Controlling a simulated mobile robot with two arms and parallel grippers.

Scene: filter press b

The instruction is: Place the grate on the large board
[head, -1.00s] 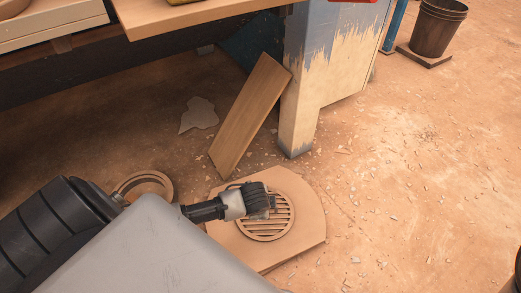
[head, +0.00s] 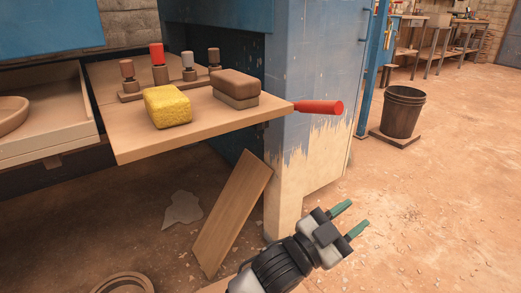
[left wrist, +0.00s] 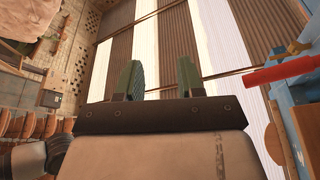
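My left gripper (head: 355,222) reaches up from the bottom of the head view, in front of the bench's corner post. Its two green fingers are spread with nothing between them. In the left wrist view the fingers (left wrist: 160,80) are also apart and empty, pointing up towards the striped roof. Only a sliver of the large board (head: 215,287) shows on the floor at the bottom edge of the head view, beside my arm. The grate is not visible now; it is out of frame or behind my arm. My right gripper is not in view.
A wooden plank (head: 232,215) leans against the bench post (head: 284,200). A round ring (head: 125,283) lies on the floor at lower left. The bench shelf (head: 150,148) holds a yellow sponge (head: 167,107) and brown blocks. A bucket (head: 402,112) stands at right; floor there is open.

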